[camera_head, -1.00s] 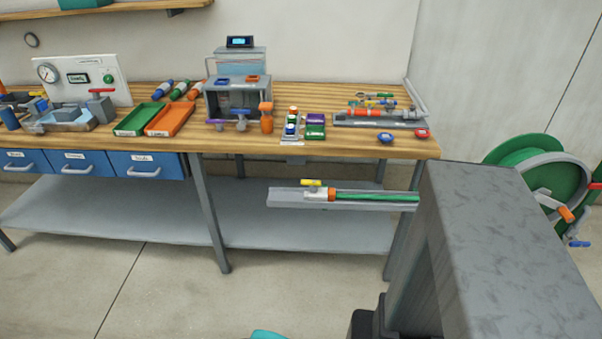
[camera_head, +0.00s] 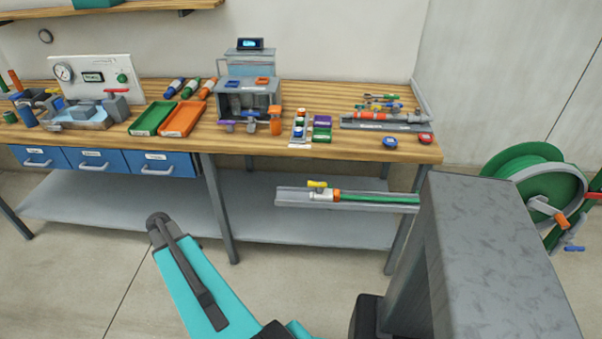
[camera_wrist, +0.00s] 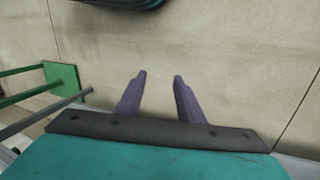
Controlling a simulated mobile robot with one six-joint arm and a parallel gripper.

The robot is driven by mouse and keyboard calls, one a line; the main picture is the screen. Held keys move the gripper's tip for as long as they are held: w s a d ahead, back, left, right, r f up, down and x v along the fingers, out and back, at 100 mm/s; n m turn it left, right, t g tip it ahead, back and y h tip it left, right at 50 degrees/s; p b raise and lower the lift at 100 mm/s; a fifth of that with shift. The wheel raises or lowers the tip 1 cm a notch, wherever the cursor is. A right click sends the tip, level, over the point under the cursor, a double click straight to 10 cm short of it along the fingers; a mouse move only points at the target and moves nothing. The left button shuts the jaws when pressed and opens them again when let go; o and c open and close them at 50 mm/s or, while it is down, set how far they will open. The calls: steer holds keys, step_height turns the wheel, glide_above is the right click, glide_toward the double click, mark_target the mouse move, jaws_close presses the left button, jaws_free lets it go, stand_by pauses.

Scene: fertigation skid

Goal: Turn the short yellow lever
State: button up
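A short yellow lever (camera_head: 317,184) sits on top of a small valve (camera_head: 322,194) in the head view. The valve has a pale body with an orange collar and joins a green hose (camera_head: 375,198), all lying in a grey channel (camera_head: 290,197) in front of the bench, below its top. The lever looks roughly in line with the hose, though it is small here. My gripper (camera_wrist: 159,76) shows in the wrist view with two purple fingers apart and nothing between them, over bare floor. The lever is not in the wrist view. I cannot make out the fingers in the head view.
The wooden bench (camera_head: 350,149) carries trays, valves and fittings above a grey lower shelf (camera_head: 110,200). My teal arm (camera_head: 195,290) is left of the channel, and a large grey block (camera_head: 490,250) stands right. A green hose reel (camera_head: 545,190) is far right. Floor before the bench is open.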

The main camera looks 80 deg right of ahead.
mark_target(311, 183)
steer(key=s+d+r+m+p, duration=0.1)
steer(key=s+d+r+m, duration=0.15)
steer(key=d+r, duration=0.35)
steer(key=s+d+r+m+p, duration=0.2)
steer(key=d+r+m, duration=0.15)
steer(key=d, duration=0.35)
steer(key=s+d+r+m+p, duration=0.4)
steer(key=s+d+r+m, duration=0.6)
steer(key=s+d+r, duration=0.9)
steer(key=s+r, duration=0.3)
steer(key=r, duration=0.1)
steer(key=shift+s+d+r+m+g+h+p, duration=0.15)
steer(key=shift+d+r+m+g+h+p, duration=0.15)
steer(key=shift+d+m+p, duration=0.1)
steer(key=shift+f, duration=0.2)
steer(key=shift+p+x, duration=2.2)
steer(key=shift+x, duration=4.55)
steer(key=shift+s+a, duration=0.1)
jaws_close()
